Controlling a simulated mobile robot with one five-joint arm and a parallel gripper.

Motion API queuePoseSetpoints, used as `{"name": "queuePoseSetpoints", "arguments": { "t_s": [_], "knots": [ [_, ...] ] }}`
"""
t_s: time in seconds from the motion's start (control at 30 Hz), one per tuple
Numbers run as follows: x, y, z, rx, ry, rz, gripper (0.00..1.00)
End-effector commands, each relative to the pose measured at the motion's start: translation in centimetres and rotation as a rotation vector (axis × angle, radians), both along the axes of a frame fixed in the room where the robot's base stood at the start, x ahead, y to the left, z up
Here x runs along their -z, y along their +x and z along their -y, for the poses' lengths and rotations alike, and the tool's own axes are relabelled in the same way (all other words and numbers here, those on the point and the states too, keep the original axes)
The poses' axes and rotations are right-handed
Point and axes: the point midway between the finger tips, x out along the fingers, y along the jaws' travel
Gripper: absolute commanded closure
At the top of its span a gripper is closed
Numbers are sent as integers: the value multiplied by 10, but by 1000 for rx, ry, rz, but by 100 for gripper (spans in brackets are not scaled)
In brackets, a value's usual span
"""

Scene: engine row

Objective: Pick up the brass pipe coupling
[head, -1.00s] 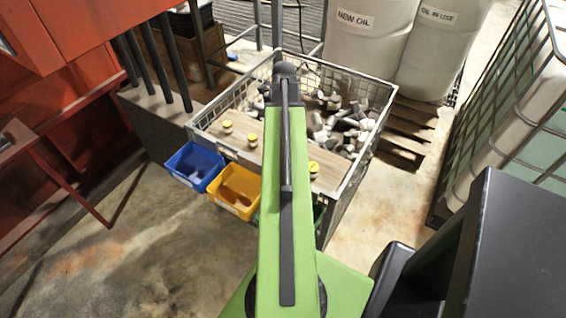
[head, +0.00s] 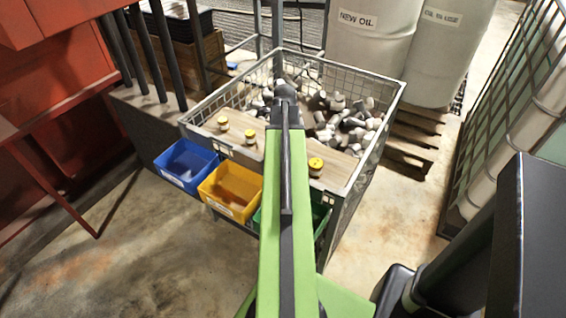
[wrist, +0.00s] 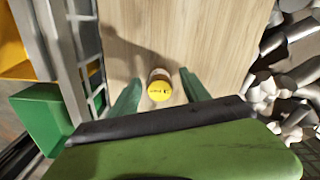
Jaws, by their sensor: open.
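The others are a middle piece (head: 250,138) and a left piece (head: 222,123). My gripper (wrist: 159,79) is open, its green fingers on either side of the cylinder with gaps showing. My arm hides the gripper in the head view.
The wooden board (head: 285,160) lies along the front of a wire-mesh crate (head: 384,125) with loose grey metal parts. Blue (head: 187,166), yellow (head: 230,190) and green (head: 320,215) bins hang along its front. Oil drums stand behind. Bare floor lies right of the crate.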

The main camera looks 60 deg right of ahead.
Motion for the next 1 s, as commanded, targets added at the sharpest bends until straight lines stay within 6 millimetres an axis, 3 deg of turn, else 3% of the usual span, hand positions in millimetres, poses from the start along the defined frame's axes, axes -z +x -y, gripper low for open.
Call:
{"name": "queuePoseSetpoints", "arguments": {
  "t_s": [0.03,0.27,0.67,1.0],
  "knots": [
    [9,0,0,0,0,0,46],
    [5,0,0,1,0,0,48],
    [5,0,0,1,0,0,100],
    [5,-1,0,1,0,0,100]
  ]
}}
